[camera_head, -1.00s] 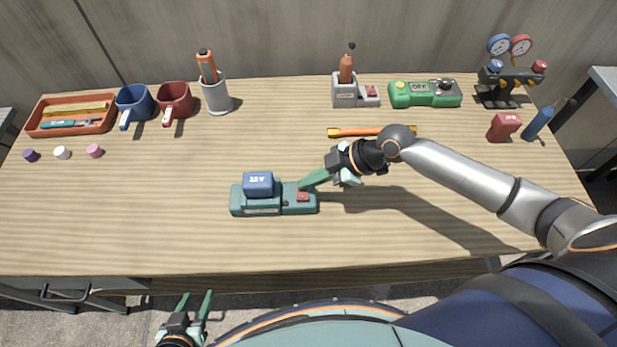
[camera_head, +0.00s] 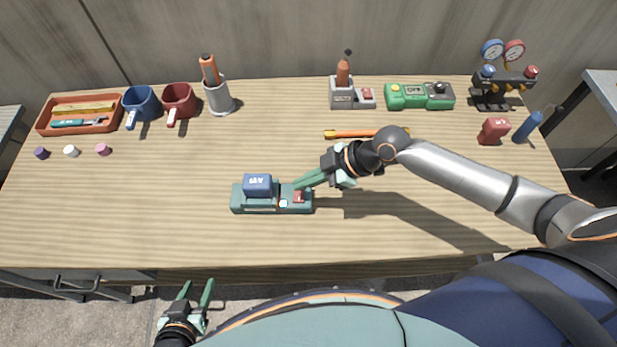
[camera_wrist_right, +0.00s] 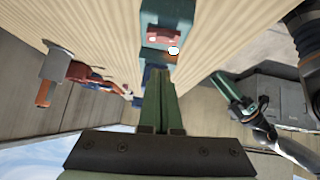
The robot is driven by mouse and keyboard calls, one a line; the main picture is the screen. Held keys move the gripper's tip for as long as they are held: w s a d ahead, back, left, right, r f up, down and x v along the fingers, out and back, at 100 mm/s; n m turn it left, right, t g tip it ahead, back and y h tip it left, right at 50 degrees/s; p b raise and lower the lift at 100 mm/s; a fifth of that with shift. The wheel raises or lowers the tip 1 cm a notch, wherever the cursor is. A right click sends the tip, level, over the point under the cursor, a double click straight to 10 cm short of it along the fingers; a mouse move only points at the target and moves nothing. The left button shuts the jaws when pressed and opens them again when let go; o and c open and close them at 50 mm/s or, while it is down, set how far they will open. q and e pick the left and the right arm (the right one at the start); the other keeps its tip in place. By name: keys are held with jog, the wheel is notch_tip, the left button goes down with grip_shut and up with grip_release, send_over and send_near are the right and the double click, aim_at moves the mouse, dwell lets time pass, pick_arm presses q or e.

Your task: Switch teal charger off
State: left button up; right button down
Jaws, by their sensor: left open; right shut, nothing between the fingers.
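The teal charger (camera_head: 246,208) lies on the table's middle, with a blue battery (camera_head: 258,185) seated on its left part. Its red switch (camera_head: 299,196) is on the right part, beside a small bright white spot (camera_head: 283,203). The right wrist view also shows the red switch (camera_wrist_right: 160,37) and the white spot (camera_wrist_right: 173,50). My right gripper (camera_head: 297,184) is shut and empty, its fingertips at the far side of the switch; I cannot tell whether they touch it. My left gripper (camera_head: 196,287) is open and empty, off the table's front edge.
A grey charger (camera_head: 343,98) and a green device (camera_head: 405,96) stand at the back. An orange tool (camera_head: 350,134) lies behind my right gripper. Mugs, a cup and an orange tray (camera_head: 42,124) are at back left. The table's front is clear.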

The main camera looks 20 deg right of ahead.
pick_arm(q)
jog(key=shift+f+b, duration=0.45)
jog(key=shift+b, duration=0.55)
pick_arm(e)
jog(key=v, duration=1)
pick_arm(q)
jog(key=shift+f, duration=0.1)
notch_tip(320, 180, down, 3)
jog(key=b, duration=0.3)
jog(key=shift+f, duration=0.1)
pick_arm(e)
jog(key=shift+w+d+r, duration=0.2)
jog(key=shift+w+d, duration=0.1)
